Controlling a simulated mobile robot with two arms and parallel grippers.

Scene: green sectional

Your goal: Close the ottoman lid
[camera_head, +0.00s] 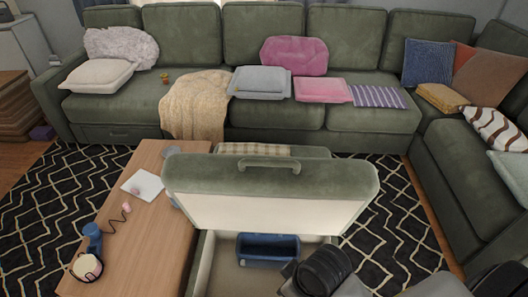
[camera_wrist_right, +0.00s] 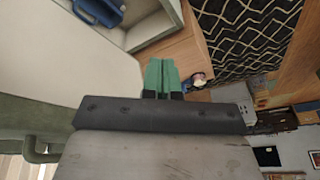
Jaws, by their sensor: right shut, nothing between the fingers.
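The green ottoman (camera_head: 335,254) stands open in the head view, with a pale inside. Its green lid (camera_head: 270,195) is raised and tilted, its cream underside facing me and its handle (camera_head: 270,163) on the upper edge. In the right wrist view the lid's pale underside (camera_wrist_right: 55,50) fills the left, with the handle (camera_wrist_right: 35,150) at lower left. My right gripper (camera_wrist_right: 161,75) shows there with green fingers together and empty, beside the lid's edge; I cannot tell if they touch. In the head view its fingers are hidden. My left gripper is not in view.
A blue bin (camera_head: 268,250) lies inside the ottoman. A wooden coffee table (camera_head: 145,235) with small items stands close on the left. A green sectional (camera_head: 345,122) with cushions runs behind and right. Patterned rug (camera_head: 400,215) shows right of the ottoman.

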